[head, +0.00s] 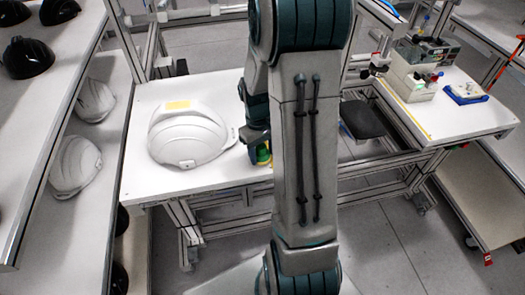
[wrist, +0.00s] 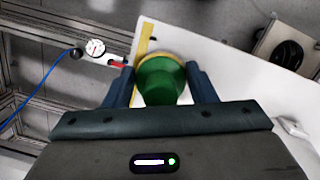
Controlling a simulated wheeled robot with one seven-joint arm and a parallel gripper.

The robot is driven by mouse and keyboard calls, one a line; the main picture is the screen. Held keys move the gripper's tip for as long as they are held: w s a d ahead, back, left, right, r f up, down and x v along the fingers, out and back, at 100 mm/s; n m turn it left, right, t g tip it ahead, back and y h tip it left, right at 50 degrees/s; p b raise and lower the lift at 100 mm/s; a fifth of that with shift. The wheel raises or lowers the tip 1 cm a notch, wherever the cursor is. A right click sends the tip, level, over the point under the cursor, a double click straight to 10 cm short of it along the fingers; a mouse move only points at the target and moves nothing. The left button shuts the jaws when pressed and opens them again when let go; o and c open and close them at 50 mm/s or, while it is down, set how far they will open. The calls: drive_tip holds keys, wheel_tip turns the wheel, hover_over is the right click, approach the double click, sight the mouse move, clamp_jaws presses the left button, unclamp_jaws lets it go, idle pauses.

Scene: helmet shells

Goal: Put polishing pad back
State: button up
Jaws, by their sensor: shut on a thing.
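The polishing pad (wrist: 160,82) is a round green piece with a yellow rim. In the wrist view it sits between the two fingers of my gripper (wrist: 161,84), which are shut on its sides. In the head view only a small green and yellow part of the pad (head: 262,155) shows beside my arm, over the right part of the white table (head: 190,87). My arm hides most of the gripper there. I cannot tell whether the pad touches the table. A yellow strip (wrist: 145,40) lies on the white top just beyond the pad in the wrist view.
A white helmet shell (head: 187,138) with a yellow patch stands on the table, left of my gripper. A dial gauge (wrist: 95,47) is near the table's edge. Shelves with white shells (head: 76,165) stand at left. A second bench (head: 455,115) with devices is at right.

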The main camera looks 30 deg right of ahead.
drive_tip(key=shift+f, duration=0.2)
drive_tip(key=shift+f, duration=0.15)
drive_tip(key=o, duration=0.9)
drive_tip(key=shift+r, duration=0.2)
drive_tip(key=r, duration=0.3)
drive_tip(key=w+r, duration=0.1)
drive_tip(key=r, duration=0.7)
drive_tip(key=shift+w+a, duration=0.1)
drive_tip(key=shift+w, duration=0.2)
drive_tip(key=s+a+r+t, duration=0.1)
drive_tip(key=s+a+r, duration=0.1)
drive_tip(key=s+a, duration=0.2)
drive_tip(key=s+a+r+m+t, duration=0.1)
drive_tip(key=s+a+r+t, duration=0.1)
drive_tip(key=s+a, duration=0.2)
drive_tip(key=s+a+r+t, duration=0.1)
drive_tip(key=s+a+r, duration=0.1)
drive_tip(key=s+a, duration=0.2)
drive_tip(key=shift+s+r+m+t, duration=0.3)
drive_tip(key=shift+s+t, duration=0.1)
drive_tip(key=shift+s, duration=0.3)
